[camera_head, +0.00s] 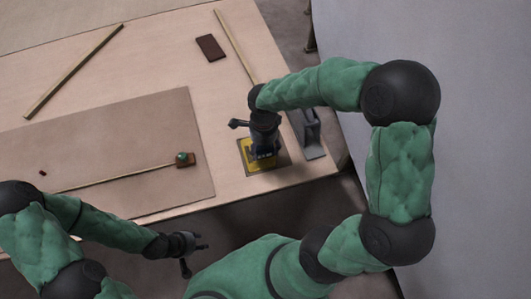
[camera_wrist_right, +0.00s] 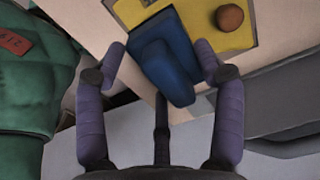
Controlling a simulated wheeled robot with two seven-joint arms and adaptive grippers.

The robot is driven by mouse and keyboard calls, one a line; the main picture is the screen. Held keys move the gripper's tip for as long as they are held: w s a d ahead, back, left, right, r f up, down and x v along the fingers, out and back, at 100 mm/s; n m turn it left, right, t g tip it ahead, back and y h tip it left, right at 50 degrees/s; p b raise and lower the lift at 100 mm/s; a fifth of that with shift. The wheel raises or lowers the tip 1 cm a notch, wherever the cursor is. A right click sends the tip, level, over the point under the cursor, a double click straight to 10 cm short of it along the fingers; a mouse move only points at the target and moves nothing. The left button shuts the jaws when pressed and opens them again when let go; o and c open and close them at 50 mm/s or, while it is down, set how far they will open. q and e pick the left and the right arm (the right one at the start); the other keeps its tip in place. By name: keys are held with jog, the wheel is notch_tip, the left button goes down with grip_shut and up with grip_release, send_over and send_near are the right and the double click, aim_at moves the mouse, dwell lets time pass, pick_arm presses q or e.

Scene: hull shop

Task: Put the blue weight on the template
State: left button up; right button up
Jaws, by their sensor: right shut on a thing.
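My right gripper (camera_wrist_right: 160,62) has its two purple fingers on either side of the blue weight (camera_wrist_right: 165,55), shut on it. In the head view this gripper (camera_head: 264,145) points down at the table's right front corner, over a yellow pad (camera_head: 246,158), and mostly hides the weight. I cannot tell whether the weight touches the pad. The template, apparently the flat brown sheet (camera_head: 110,125), lies on the table to the left. My left gripper (camera_head: 200,241) is open and empty in front of the table edge.
A thin batten (camera_head: 120,178) lies across the sheet, with a brown block with a green top (camera_head: 184,159) at its end. A grey stand (camera_head: 309,136) is right of the pad. A brown knob (camera_wrist_right: 229,17) shows on the pad. A dark brown block (camera_head: 210,47) lies farther back.

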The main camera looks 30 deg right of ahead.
aim_at(265, 151)
jog(key=shift+w+d+f, duration=0.15)
jog(key=shift+d+f, duration=0.15)
jog(key=shift+d+f+b, duration=0.15)
jog(key=shift+f+b, duration=0.85)
jog(key=shift+f, duration=0.65)
jog(key=shift+f, duration=0.15)
jog(key=o, duration=1.7)
notch_tip(265, 151, up, 12)
jog(key=p, duration=0.4)
